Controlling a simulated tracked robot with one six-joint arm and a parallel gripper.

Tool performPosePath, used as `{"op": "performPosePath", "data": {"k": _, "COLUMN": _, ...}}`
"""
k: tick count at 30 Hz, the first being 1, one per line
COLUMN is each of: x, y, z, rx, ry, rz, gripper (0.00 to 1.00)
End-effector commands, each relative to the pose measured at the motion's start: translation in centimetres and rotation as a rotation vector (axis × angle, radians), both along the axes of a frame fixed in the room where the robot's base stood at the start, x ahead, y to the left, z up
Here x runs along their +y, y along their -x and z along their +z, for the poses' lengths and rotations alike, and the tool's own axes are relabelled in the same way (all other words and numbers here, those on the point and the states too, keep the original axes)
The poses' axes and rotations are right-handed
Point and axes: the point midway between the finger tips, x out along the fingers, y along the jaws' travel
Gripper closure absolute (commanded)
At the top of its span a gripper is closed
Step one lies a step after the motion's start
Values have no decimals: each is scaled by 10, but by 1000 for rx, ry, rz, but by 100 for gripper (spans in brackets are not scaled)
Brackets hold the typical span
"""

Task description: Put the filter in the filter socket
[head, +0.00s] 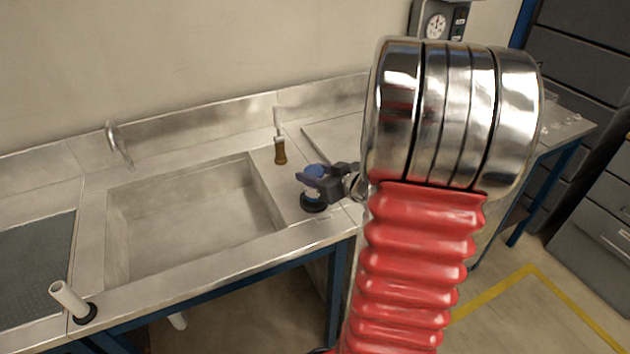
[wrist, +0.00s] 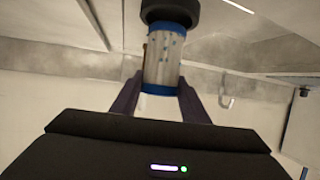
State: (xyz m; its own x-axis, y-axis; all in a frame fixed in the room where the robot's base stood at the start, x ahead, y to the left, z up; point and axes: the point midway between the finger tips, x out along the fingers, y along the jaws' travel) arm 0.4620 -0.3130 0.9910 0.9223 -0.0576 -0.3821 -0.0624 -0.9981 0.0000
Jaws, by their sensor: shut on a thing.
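The filter is a pale cylinder with blue bands at its ends, seen in the wrist view (wrist: 163,62) and small in the head view (head: 313,194). My gripper (head: 318,178) is shut on its blue upper end; the dark jaws also show on both sides of it in the wrist view (wrist: 160,98). The filter socket is a black ring on the counter right of the sink (head: 314,207), and it shows at the top of the wrist view (wrist: 170,12). The filter's lower end meets the ring in both views. I cannot tell how deep it sits.
A sink basin (head: 185,215) lies left of the socket. A brown-handled tool (head: 280,152) stands behind it, and a faucet (head: 118,145) is at the back. A white tube (head: 68,298) with a black ring stands front left. My arm hides the right part of the counter.

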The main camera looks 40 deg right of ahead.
Motion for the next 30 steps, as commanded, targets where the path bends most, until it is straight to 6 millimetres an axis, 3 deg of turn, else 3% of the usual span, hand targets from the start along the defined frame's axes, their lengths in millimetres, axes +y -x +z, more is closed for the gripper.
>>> {"op": "performPosePath", "data": {"k": 7, "x": 0, "y": 0, "z": -26, "rx": 1, "ry": -2, "rz": -1, "gripper": 89}}
{"op": "performPosePath", "data": {"k": 20, "x": 0, "y": 0, "z": -30, "rx": 0, "ry": -1, "rz": -2, "gripper": 89}}
{"op": "performPosePath", "data": {"k": 21, "x": 0, "y": 0, "z": -30, "rx": 1, "ry": -1, "rz": -1, "gripper": 56}}
{"op": "performPosePath", "data": {"k": 28, "x": 0, "y": 0, "z": -30, "rx": 1, "ry": -1, "rz": -1, "gripper": 40}}
{"op": "performPosePath", "data": {"k": 30, "x": 0, "y": 0, "z": -30, "rx": 1, "ry": -1, "rz": -1, "gripper": 40}}
